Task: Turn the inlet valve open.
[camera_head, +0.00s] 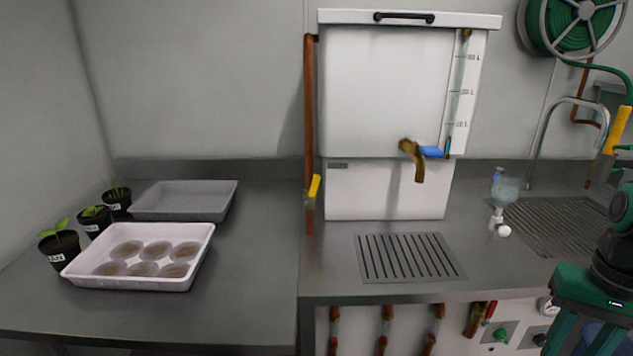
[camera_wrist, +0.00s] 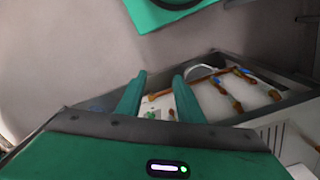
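A valve with a yellow lever (camera_head: 314,188) sits on the upright copper pipe (camera_head: 309,120) at the left side of the white tank (camera_head: 385,100). Its lever stands nearly upright, tilted slightly, roughly along the pipe. A brass tap with a blue lever (camera_head: 432,151) is on the tank's front. A red-handled valve (camera_head: 490,310) is on a pipe under the counter. No label tells me which is the inlet valve. My gripper (camera_head: 582,338) is at the lower right, far from the yellow lever. In the wrist view its two green fingers (camera_wrist: 159,84) are apart, with nothing held.
A drain grate (camera_head: 410,257) lies before the tank. A bottle (camera_head: 504,190) stands near the sink's curved faucet (camera_head: 545,125). A white tray (camera_head: 195,268) with round dishes, a grey tray (camera_head: 185,215) and potted seedlings (camera_head: 60,248) are at left. The counter between trays and pipe is clear.

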